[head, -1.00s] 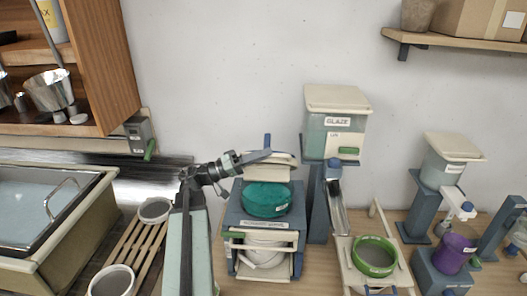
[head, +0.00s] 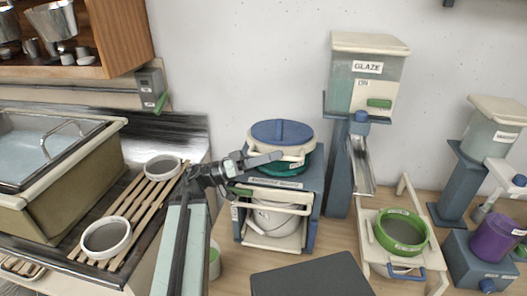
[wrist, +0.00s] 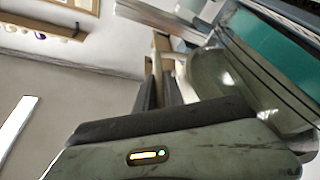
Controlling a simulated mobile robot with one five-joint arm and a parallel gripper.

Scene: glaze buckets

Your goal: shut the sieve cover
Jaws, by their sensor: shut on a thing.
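The sieve stands on a blue-grey cabinet (head: 317,188) in the middle of the head view. Its teal drum (head: 268,170) shows as a band under the cover. The round sieve cover (head: 282,132), cream with a blue top, lies over the drum, close to level. I cannot tell whether its rim touches the drum all round. My gripper (head: 278,157) is at the cover's front edge, shut on its cream front part. In the wrist view a rounded cream part (wrist: 215,75) lies by the jaws, with the teal drum (wrist: 268,50) at the right.
A cream bucket (head: 280,220) sits inside the cabinet below. A glaze hopper (head: 367,90) and a green-rimmed bucket (head: 401,231) stand to the right. A slatted rack (head: 130,215) with white-rimmed bowls and a sink (head: 60,150) are at the left.

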